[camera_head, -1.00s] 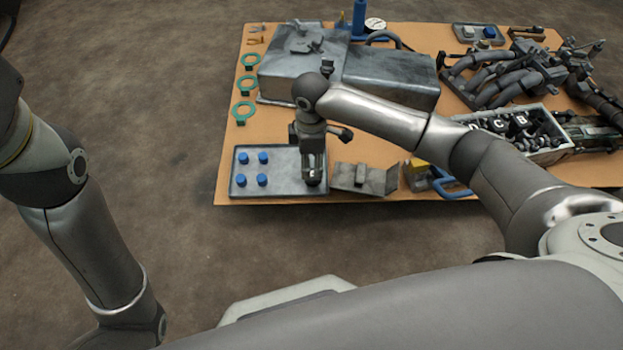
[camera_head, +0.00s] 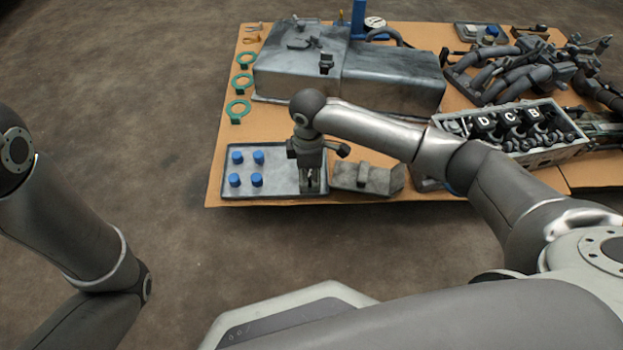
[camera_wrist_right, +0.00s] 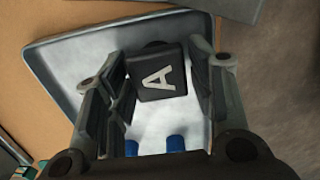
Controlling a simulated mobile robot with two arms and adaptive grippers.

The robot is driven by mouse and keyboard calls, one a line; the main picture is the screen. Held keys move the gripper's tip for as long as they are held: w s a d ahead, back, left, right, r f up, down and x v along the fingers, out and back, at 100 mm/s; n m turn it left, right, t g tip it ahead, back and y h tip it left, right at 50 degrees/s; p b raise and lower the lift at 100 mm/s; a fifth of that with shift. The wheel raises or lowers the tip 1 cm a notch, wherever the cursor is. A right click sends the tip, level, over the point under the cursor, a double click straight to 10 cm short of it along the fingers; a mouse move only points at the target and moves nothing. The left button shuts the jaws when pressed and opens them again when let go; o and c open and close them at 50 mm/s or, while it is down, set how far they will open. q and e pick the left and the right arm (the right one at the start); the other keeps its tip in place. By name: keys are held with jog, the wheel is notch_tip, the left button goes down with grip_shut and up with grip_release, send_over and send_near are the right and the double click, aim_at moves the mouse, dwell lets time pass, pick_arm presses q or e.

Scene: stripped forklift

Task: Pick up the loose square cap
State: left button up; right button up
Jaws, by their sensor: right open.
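The loose square cap (camera_wrist_right: 158,76) is black with a white letter A. In the right wrist view it sits in the grey metal tray (camera_wrist_right: 60,50), between the two fingers of my right gripper (camera_wrist_right: 163,82). The fingers are open on either side of it; a gap shows on the right, and contact on the left cannot be told. In the head view my right gripper (camera_head: 310,185) points down over the right part of the tray (camera_head: 280,189), and the cap is hidden behind it. My left arm shows at the left edge, but its gripper is out of view.
Several blue caps (camera_head: 257,180) stand in the tray's left half. A grey bracket (camera_head: 365,178) lies just right of the tray. A large grey metal tank (camera_head: 390,80) stands behind. An engine block with lettered black caps (camera_head: 510,125) is at the right. Green rings (camera_head: 238,110) lie at the left.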

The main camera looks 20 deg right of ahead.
jog(key=c, duration=0.8)
jog(key=shift+r, duration=0.1)
